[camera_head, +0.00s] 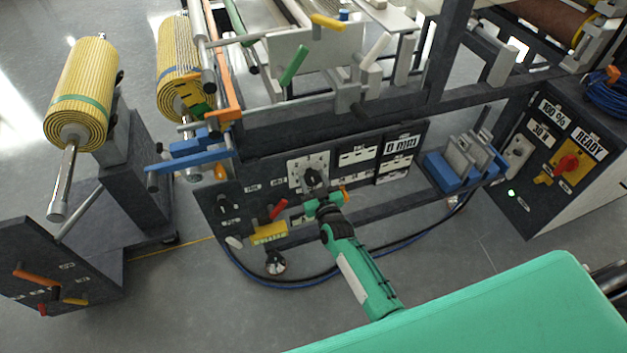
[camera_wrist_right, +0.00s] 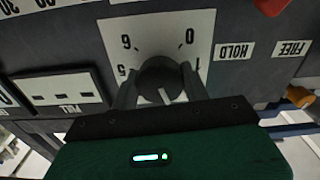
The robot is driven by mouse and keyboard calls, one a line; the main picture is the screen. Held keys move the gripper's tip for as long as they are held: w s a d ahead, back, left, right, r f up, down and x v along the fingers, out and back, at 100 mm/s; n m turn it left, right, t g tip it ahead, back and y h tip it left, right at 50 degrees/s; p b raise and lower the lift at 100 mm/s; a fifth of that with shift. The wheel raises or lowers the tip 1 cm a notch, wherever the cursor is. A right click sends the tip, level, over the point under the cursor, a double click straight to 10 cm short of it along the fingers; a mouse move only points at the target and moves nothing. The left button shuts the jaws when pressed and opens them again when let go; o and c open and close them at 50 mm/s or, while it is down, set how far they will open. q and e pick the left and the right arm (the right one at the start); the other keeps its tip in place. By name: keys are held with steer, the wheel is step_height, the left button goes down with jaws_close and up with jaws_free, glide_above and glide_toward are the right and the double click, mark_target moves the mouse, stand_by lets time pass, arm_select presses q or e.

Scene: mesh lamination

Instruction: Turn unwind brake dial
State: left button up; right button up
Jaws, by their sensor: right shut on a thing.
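The brake dial is a black knob (camera_head: 313,177) on a white scale plate (camera_head: 297,172) on the front of the dark control panel. My right gripper (camera_head: 316,192) reaches up to it from below and is shut on the knob. In the right wrist view the knob (camera_wrist_right: 160,80) sits between my two fingers, one on each side. The scale plate (camera_wrist_right: 150,28) there shows the numbers 0, 1, 5 and 6, and a pale pointer mark shows on the knob's lower part. My left gripper is not in view.
Beside the dial are a red lever (camera_head: 278,208), a yellow block (camera_head: 268,233) and an orange knob (camera_head: 345,196). Labels HOLD (camera_wrist_right: 236,51) and FREE (camera_wrist_right: 294,48) sit near it. Blue hoses (camera_head: 290,285) run below the panel. A READY cabinet (camera_head: 545,215) stands right.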

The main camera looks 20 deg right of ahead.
steer(key=shift+m, duration=2.3)
steer(key=o, duration=1)
steer(key=shift+s, duration=0.2)
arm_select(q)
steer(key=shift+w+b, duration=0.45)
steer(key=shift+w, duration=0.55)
arm_select(e)
steer(key=s, duration=1.3)
steer(key=shift+s+d, duration=0.2)
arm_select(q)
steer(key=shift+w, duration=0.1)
